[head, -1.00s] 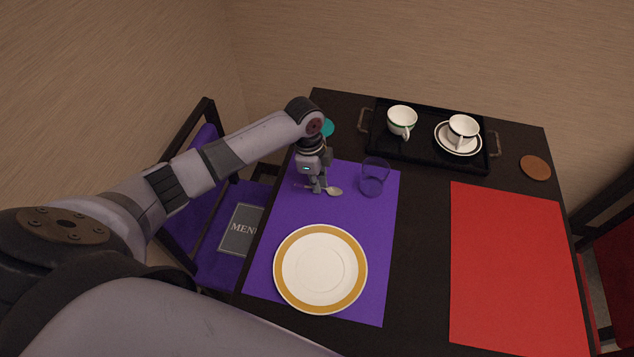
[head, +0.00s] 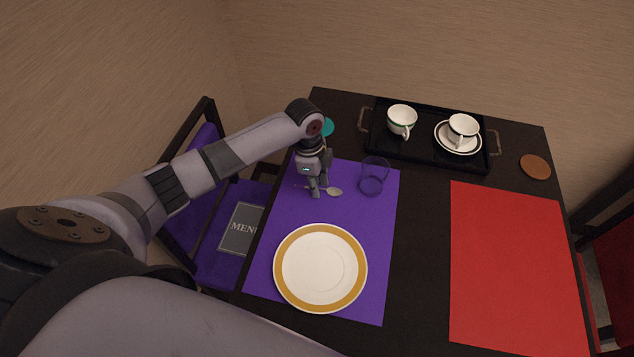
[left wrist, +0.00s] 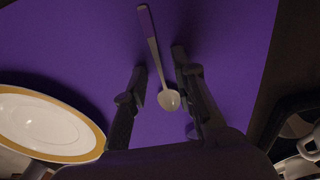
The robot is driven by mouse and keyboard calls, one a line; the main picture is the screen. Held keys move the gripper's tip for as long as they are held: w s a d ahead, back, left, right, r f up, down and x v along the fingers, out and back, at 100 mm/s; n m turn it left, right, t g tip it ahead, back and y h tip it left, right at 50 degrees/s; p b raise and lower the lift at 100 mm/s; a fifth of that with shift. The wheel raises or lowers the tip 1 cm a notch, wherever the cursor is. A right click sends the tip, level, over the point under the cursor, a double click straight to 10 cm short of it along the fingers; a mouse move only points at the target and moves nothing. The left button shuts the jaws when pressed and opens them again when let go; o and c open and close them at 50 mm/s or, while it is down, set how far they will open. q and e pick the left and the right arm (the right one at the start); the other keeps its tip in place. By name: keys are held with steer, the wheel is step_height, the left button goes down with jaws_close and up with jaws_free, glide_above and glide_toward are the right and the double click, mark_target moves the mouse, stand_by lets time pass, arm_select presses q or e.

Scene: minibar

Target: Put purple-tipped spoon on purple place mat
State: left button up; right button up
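The purple-tipped spoon (head: 335,192) has a silver bowl and a purple handle end. It lies at the far part of the purple place mat (head: 359,231), left of the blue glass. In the left wrist view the spoon (left wrist: 168,98) lies over the purple mat (left wrist: 225,45), its purple tip pointing away. My left gripper (head: 320,191) is low over the mat at the spoon. Its fingers (left wrist: 159,62) are apart, one on each side of the spoon, with gaps showing. In the head view the fingers hide part of the handle. My right gripper is out of view.
A blue glass (head: 374,177) stands just right of the spoon. A gold-rimmed plate (head: 320,268) sits on the near part of the mat. A black tray (head: 427,155) with two cups is at the back. A red mat (head: 515,270) lies at right.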

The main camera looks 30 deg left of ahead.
arm_select(q)
step_height(320, 180, up, 12)
steer(key=a, duration=0.1)
steer(key=shift+s+a, duration=0.2)
stand_by(0.5)
